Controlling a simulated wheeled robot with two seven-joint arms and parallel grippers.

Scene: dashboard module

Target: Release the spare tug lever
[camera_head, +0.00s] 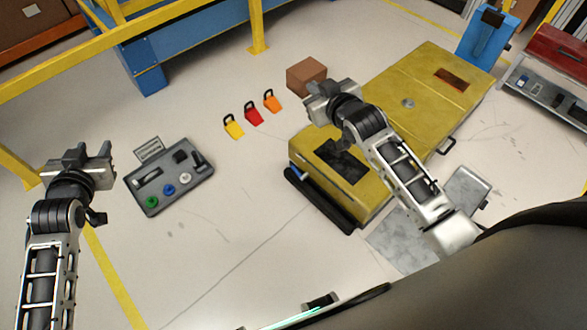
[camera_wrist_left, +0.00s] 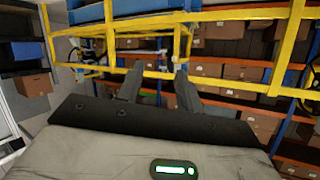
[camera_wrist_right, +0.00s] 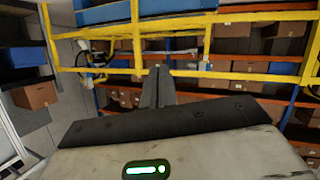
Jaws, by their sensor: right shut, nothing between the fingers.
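The grey dashboard module (camera_head: 180,190) lies on the floor at the left in the head view. A black lever (camera_head: 198,160) stands at its right end and a dark handle (camera_head: 147,179) at its left. It carries green, blue and white round buttons and a small label plate at the back. I cannot tell which lever is the spare tug's. My left gripper (camera_head: 88,153) is open and empty, left of the module and apart from it. The wrist views show no module.
A yellow vehicle (camera_head: 400,85) with a black bumper fills the right centre. Yellow, red (camera_head: 253,115) and orange tagged items stand between it and the module, near a brown box (camera_head: 306,75). Yellow railings (camera_head: 130,30) cross the back. Floor in front of the module is clear.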

